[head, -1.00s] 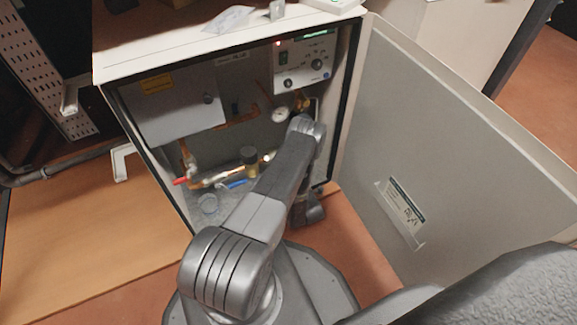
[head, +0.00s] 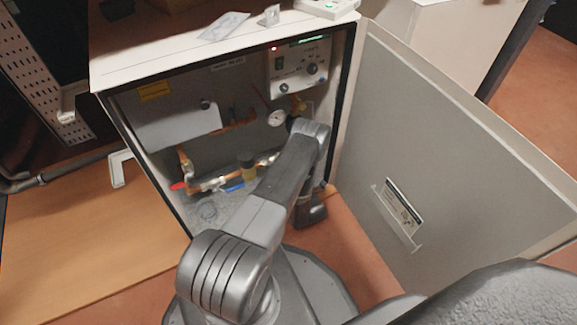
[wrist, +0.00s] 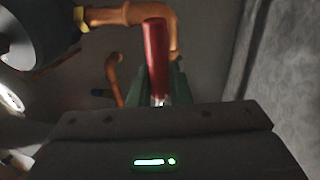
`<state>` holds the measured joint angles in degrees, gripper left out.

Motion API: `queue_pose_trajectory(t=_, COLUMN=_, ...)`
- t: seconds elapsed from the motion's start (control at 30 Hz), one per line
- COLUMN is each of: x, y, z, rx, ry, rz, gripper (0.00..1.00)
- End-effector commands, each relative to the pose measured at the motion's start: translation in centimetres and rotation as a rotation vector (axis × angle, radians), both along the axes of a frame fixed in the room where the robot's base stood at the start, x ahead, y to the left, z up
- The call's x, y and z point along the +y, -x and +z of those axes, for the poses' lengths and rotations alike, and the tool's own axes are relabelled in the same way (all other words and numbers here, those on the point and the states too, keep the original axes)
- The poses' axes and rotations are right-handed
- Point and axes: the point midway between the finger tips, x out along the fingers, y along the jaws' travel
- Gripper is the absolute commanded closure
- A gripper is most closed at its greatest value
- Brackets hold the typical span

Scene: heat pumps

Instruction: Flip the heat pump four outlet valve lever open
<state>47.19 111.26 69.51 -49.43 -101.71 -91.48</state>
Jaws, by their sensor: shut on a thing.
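A red valve lever (wrist: 157,58) stands upright in the wrist view, in front of a copper pipe. My gripper (wrist: 160,88), with dark green fingers, is shut on the lever's lower part. In the head view my arm hides the gripper and most of this lever, at the right inside of the open heat pump cabinet (head: 220,63). Another red handle (head: 178,186) and a blue handle (head: 235,187) show on the lower left pipes. I cannot read a number on the cabinet.
A round gauge (head: 276,118) sits close to my arm, under the control panel (head: 297,68). The cabinet door (head: 450,150) stands wide open on the right. A grey inner box (head: 170,118) fills the upper left.

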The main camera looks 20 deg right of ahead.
Motion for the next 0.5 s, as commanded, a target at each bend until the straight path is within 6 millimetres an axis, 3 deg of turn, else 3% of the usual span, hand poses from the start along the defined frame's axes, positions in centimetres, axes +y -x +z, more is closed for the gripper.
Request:
queue_pose_trajectory(t=0.17, x=-0.1, y=-0.01, z=0.09, rx=-0.002, ry=0.003, rz=-0.002, gripper=1.0)
queue_pose_trajectory(t=0.2, x=-0.1, y=-0.01, z=0.09, rx=-0.002, ry=0.003, rz=-0.002, gripper=0.77)
queue_pose_trajectory(t=0.27, x=-0.09, y=-0.01, z=0.09, rx=-0.002, ry=0.003, rz=-0.002, gripper=0.65)
queue_pose_trajectory(t=0.5, x=-0.03, y=0.0, z=0.04, rx=-0.001, ry=0.001, rz=0.0, gripper=0.64)
